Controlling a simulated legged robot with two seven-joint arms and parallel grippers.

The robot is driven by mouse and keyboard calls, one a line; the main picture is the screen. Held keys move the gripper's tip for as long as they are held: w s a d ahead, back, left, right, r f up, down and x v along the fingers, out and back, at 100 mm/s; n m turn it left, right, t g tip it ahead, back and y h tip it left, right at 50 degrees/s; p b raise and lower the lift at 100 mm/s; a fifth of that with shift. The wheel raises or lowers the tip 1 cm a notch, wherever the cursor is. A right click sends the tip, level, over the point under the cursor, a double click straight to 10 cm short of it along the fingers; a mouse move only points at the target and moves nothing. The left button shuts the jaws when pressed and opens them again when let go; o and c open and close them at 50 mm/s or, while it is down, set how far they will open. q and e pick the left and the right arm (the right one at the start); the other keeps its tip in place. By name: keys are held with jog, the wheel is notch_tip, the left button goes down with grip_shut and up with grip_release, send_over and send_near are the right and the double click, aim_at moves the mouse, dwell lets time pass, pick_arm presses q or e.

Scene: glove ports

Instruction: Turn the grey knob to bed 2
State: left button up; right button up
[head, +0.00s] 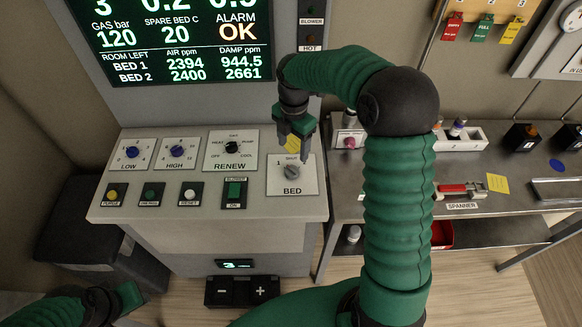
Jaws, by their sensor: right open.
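The grey knob (292,172) sits on a white plate labelled BED (291,188) at the right end of the control panel. A "1" shows at the plate's upper left; the upper right of the plate is hidden by my gripper. My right gripper (296,155) is open, pointing down just above and behind the knob. Whether its fingers touch the knob I cannot tell. The knob's exact pointing direction is too small to tell. My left gripper (132,300) is low at the left, partly cut off, away from the panel.
The RENEW knob (232,147) and a green BLOWER switch (235,190) lie left of the BED plate. The screen (170,40) stands behind. My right arm crosses the bench's near side.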

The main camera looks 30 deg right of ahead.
aim_at(292, 168)
jog(key=f, duration=0.2)
jog(key=d+f, duration=0.1)
jog(key=f, duration=0.2)
jog(key=w+f, duration=0.1)
jog(key=f, duration=0.2)
jog(key=shift+d+p, duration=0.15)
jog(key=shift+p, duration=0.15)
jog(key=a+f, duration=0.2)
jog(key=shift+s+f, duration=0.2)
jog(key=shift+f, duration=0.2)
jog(key=shift+a+f, duration=0.1)
jog(key=shift+a, duration=0.05)
jog(key=shift+d+f, duration=0.15)
jog(key=shift+d, duration=0.3)
jog(key=shift+c, duration=0.5)
jog(key=shift+d+f, duration=0.15)
jog(key=shift+d, duration=0.3)
jog(key=c, duration=0.5)
jog(key=shift+c, duration=1.1)
jog(key=shift+w+a, duration=0.1)
jog(key=shift+a, duration=0.3)
jog(key=c, duration=0.5)
pick_arm(q)
jog(key=shift+w+d+r, duration=0.45)
jog(key=shift+w+d, duration=0.05)
pick_arm(e)
jog(key=shift+c, duration=0.2)
pick_arm(q)
jog(key=shift+d, duration=0.1)
